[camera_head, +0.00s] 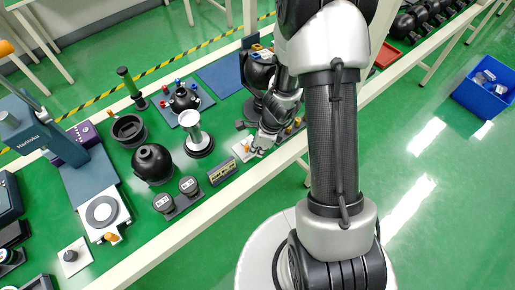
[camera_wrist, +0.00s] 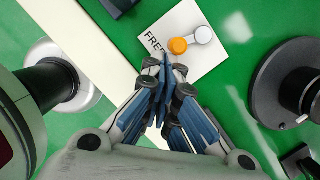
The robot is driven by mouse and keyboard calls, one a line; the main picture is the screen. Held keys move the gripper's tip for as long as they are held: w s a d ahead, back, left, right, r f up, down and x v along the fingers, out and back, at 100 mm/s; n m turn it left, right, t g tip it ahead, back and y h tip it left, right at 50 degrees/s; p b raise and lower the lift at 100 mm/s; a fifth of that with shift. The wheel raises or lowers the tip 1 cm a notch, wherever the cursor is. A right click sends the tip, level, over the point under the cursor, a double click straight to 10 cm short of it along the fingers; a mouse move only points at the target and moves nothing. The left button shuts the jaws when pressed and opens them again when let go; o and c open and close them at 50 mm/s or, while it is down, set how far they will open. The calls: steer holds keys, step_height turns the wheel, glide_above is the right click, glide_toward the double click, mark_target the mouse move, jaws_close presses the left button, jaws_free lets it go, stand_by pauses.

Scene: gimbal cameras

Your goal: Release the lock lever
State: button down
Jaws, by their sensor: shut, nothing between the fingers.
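The lock lever (camera_wrist: 190,41) shows in the wrist view as an orange knob beside a pale round pivot. It sits on a white plate (camera_wrist: 205,62) printed with dark letters that begin "FRE"; the rest of the word is hidden by my fingers. My gripper (camera_wrist: 166,62) is shut and empty, with its fingertips over the plate's edge just below and left of the orange knob. I cannot tell whether they touch it. In the head view my gripper (camera_head: 262,146) is low over the front part of the green bench, and it partly covers the plate (camera_head: 241,152).
A black round fixture (camera_wrist: 285,85) stands right of the plate. The bench (camera_head: 225,145) also holds a white-topped stand (camera_head: 196,130), a black dome (camera_head: 152,163), a labelled block (camera_head: 222,170) and two small dark pots. A white rail (camera_head: 210,208) runs along the front edge.

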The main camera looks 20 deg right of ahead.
steer(key=shift+w, duration=0.1)
steer(key=shift+w+d+p, duration=0.2)
steer(key=shift+w+p, duration=0.5)
steer(key=shift+p, duration=0.1)
steer(key=shift+r, duration=0.15)
steer(key=p+v, duration=0.9)
steer(key=shift+s+r, duration=0.35)
steer(key=shift+r, duration=0.05)
steer(key=shift+a, duration=0.1)
